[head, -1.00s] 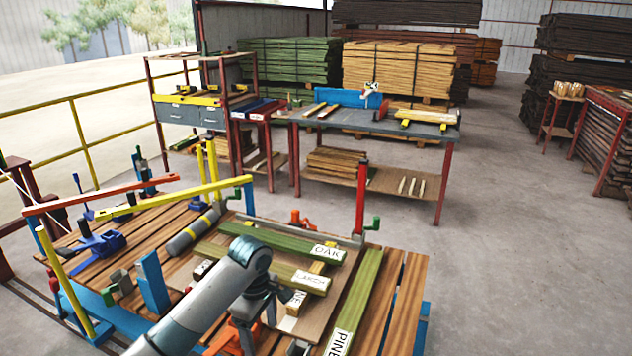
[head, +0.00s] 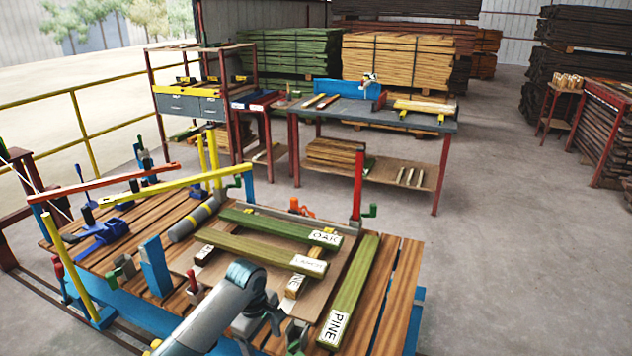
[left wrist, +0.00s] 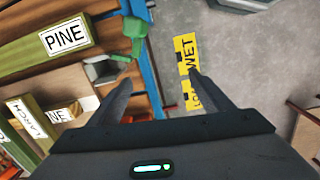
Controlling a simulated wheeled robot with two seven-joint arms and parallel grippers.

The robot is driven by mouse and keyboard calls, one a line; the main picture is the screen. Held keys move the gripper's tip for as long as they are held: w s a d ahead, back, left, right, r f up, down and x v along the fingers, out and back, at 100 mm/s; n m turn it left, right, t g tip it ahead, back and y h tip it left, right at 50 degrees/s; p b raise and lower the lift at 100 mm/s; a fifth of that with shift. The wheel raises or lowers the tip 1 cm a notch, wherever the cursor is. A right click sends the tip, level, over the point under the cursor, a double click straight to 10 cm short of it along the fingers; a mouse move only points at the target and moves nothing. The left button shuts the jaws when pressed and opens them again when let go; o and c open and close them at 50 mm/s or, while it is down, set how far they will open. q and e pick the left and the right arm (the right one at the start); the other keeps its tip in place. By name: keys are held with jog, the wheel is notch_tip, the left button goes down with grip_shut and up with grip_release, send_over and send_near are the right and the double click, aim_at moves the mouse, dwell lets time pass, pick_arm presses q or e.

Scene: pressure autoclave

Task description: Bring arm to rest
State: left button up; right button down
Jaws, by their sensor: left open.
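My left arm enters the head view from the bottom, and its dark gripper (head: 268,325) hangs over the near part of the slatted workbench (head: 397,290). In the left wrist view my left gripper (left wrist: 160,82) has its two fingers spread, with nothing between them. The fingers point past the edge of the bench toward the grey floor. A green board labelled PINE (head: 352,285) lies on the right part of the bench and also shows at the upper left of the left wrist view (left wrist: 30,47). My right gripper is in neither view.
Boards labelled OAK (head: 265,222) and LARCH (head: 250,250) lie near my arm. A red upright clamp (head: 358,185) and a yellow bar (head: 165,190) rise above the bench. A yellow-black WET sign (left wrist: 186,55) shows beyond the fingers. The floor (head: 520,260) at right is clear.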

pick_arm(q)
jog(key=s+a+f+m, duration=0.2)
jog(key=s+f, duration=0.4)
jog(key=f, duration=0.5)
jog(key=s+a+f+m+t, duration=0.15)
jog(key=s+f, duration=0.45)
jog(key=f, duration=0.6)
jog(key=s+a+f+m+g, duration=0.1)
jog(key=s+a+f+m, duration=0.15)
jog(key=s+f, duration=0.6)
jog(key=s+a+f+m, duration=0.2)
jog(key=s+f, duration=0.4)
jog(key=s, duration=0.6)
jog(key=s+a+f+m+b, duration=0.1)
jog(key=s+f+m, duration=0.3)
jog(key=s, duration=0.9)
jog(key=s+a+f+m, duration=0.3)
jog(key=s+f, duration=0.5)
jog(key=s, duration=0.4)
jog(key=shift+s+a+f+y, duration=0.2)
jog(key=shift+a+f+y, duration=0.1)
jog(key=shift+y, duration=0.1)
